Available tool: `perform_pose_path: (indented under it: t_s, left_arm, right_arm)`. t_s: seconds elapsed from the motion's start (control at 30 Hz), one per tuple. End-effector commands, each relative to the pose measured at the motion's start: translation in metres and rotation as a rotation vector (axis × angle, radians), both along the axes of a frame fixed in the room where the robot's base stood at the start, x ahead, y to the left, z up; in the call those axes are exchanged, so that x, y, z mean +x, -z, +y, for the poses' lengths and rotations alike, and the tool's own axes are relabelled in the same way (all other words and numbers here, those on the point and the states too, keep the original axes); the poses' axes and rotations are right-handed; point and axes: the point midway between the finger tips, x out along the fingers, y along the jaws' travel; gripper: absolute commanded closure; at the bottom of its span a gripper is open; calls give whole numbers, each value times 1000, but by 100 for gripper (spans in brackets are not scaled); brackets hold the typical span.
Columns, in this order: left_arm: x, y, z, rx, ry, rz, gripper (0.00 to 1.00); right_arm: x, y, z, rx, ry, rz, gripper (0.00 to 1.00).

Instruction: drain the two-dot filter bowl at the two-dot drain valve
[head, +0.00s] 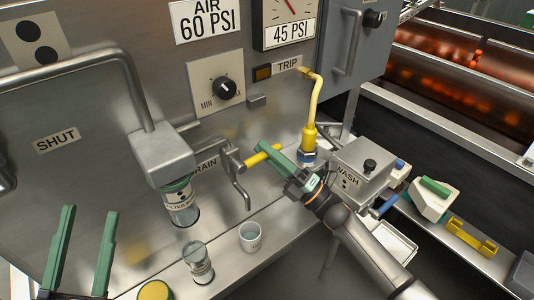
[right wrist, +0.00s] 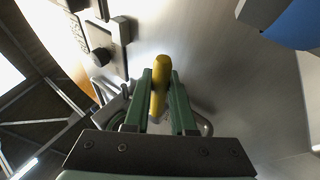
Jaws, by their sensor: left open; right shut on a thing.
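The filter bowl (head: 182,208) is a clear cup under a grey metal housing (head: 162,155); its label is partly readable. A two-dot plate (head: 38,42) is on the panel at the upper left. Beside the bowl, next to a partly hidden DRAIN label (head: 207,163), is the drain valve with a bent metal spout (head: 240,190) and a yellow handle (head: 254,160). My right gripper (head: 268,152) is shut on the yellow handle, which shows between its green fingers in the right wrist view (right wrist: 159,85). My left gripper (head: 84,245) is open and empty at the lower left.
A clear jar (head: 198,265) and a pale cup (head: 250,237) stand on the metal ledge below the spout. A yellow round thing (head: 155,291) is at the front edge. A yellow hose (head: 314,100) and WASH box (head: 365,165) are close to my right gripper.

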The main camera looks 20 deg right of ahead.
Motion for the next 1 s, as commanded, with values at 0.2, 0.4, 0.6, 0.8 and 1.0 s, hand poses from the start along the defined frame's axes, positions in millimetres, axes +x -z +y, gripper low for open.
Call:
perform_pose_path:
  t_s: [0.2,0.4,0.6,0.8,1.0]
  left_arm:
    - [-15,-18,-2,1,21,-102,50]
    - [-19,-24,-3,3,26,-130,50]
    - [-20,-24,-3,3,26,-131,50]
    - [-19,-23,-3,2,27,-129,50]
    - [-19,-23,-3,2,27,-128,50]
  right_arm:
    - [0,4,0,44,1,17,100]
    - [0,5,0,58,1,23,100]
    - [0,5,0,58,1,24,100]
    - [0,5,0,58,1,24,68]
    - [0,5,0,56,1,22,47]
